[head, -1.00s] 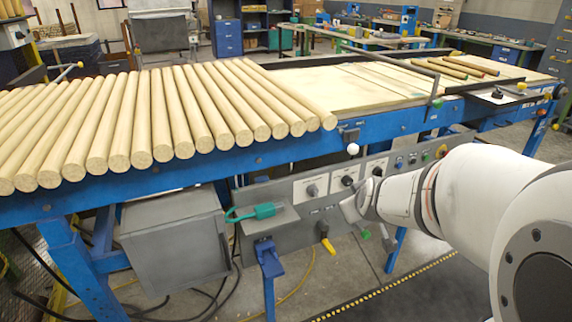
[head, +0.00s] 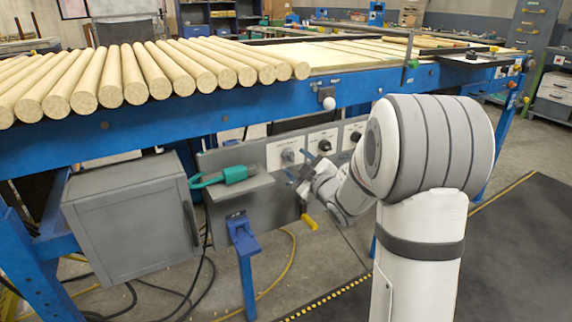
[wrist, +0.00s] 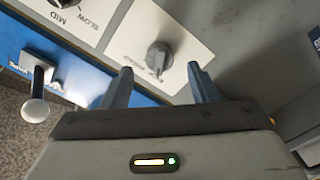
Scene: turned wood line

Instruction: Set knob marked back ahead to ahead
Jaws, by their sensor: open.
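In the wrist view a dark grey knob (wrist: 159,56) sits on a white plate; its lettering is upside down and too blurred to read surely. My gripper (wrist: 161,72) is open, with one finger on each side of the knob in the picture and no contact to be seen. In the head view my gripper (head: 299,165) is in front of the grey control panel (head: 250,212), close to its leftmost knob (head: 287,156). A second knob (head: 324,146) and a third knob (head: 355,137) are to the right. A neighbouring knob (wrist: 65,3) has MID and SLOW marks.
A white-balled lever (head: 329,103) sticks out above the panel and shows in the wrist view (wrist: 35,110). A green tool (head: 222,176) lies on a small shelf left of my gripper. A grey cabinet (head: 130,215) stands farther left. Wooden rods (head: 160,70) lie above.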

